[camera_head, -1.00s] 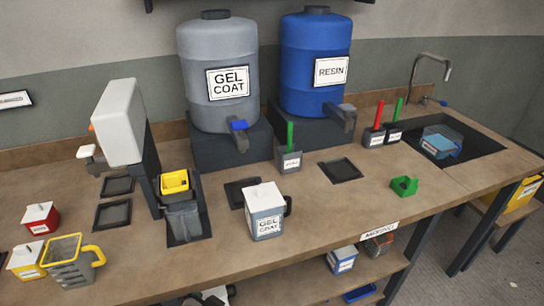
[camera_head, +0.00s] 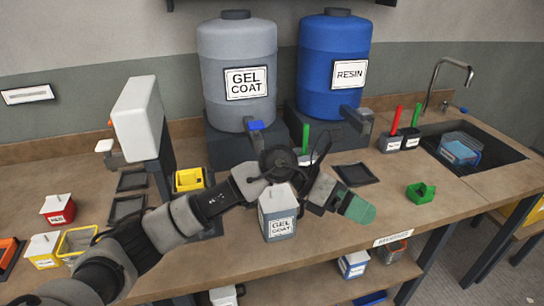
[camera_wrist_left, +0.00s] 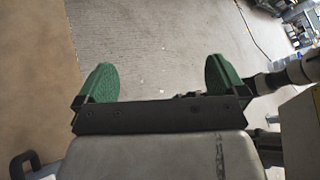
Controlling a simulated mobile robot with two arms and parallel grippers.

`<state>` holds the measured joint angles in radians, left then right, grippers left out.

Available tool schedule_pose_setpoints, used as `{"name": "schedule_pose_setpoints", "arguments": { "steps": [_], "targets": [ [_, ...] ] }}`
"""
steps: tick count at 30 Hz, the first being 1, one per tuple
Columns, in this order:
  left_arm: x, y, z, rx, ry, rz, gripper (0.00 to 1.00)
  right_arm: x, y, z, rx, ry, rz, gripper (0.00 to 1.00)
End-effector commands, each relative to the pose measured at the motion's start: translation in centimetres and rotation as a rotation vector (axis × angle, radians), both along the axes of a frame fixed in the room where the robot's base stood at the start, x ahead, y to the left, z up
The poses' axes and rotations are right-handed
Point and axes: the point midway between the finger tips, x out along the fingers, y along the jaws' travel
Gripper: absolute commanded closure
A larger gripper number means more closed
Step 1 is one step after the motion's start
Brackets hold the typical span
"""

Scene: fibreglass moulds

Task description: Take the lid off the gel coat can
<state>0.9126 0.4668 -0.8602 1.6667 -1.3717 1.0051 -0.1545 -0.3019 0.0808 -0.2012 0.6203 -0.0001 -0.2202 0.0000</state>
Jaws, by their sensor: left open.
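The gel coat can (camera_head: 280,225) is a grey, square-sided can with a white label, upright near the front of the bench in the head view. Its pale lid (camera_head: 276,196) with a small knob sits on top. The can's handle side is hidden by the gripper. In the left wrist view the two green fingertips (camera_wrist_left: 160,82) are wide apart, with only floor between them. My right gripper does not show.
The grey gel coat drum (camera_head: 238,110) and blue resin drum (camera_head: 335,105) stand behind. A green holder (camera_head: 421,194) lies to the right. A yellow container (camera_head: 76,243) and a red lidded tin (camera_head: 57,209) stand left. The bench front edge is close by the can.

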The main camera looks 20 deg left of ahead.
Motion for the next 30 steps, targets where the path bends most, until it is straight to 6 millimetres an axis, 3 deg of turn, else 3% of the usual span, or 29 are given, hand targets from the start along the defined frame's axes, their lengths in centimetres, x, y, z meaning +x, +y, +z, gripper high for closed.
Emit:
{"name": "schedule_pose_setpoints", "arguments": {
  "steps": [3, 6, 9, 12, 16, 20, 30],
  "targets": [
    [3.4, 5.7, -1.0, 0.433, -0.108, -0.045, 0.00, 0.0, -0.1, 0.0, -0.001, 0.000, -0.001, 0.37],
    [5.5, 11.2, -0.5, 0.738, -0.126, -0.038, 0.00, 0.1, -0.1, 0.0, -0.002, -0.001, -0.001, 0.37],
    [6.6, 15.3, 0.7, 0.941, -0.113, -0.018, 0.00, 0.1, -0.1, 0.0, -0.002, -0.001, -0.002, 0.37],
    [7.1, 17.8, 1.7, 1.051, -0.093, 0.001, 0.00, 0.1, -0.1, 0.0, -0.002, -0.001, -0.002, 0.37],
    [7.2, 18.8, 1.8, 1.101, -0.080, 0.010, 0.00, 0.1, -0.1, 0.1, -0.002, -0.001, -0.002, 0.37],
    [7.2, 18.7, 0.5, 1.101, -0.077, 0.006, 0.00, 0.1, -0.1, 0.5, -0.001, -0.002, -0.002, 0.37],
    [7.6, 17.9, -5.5, 1.098, -0.078, 0.004, 0.00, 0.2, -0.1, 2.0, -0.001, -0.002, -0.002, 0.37]
  ]
}}
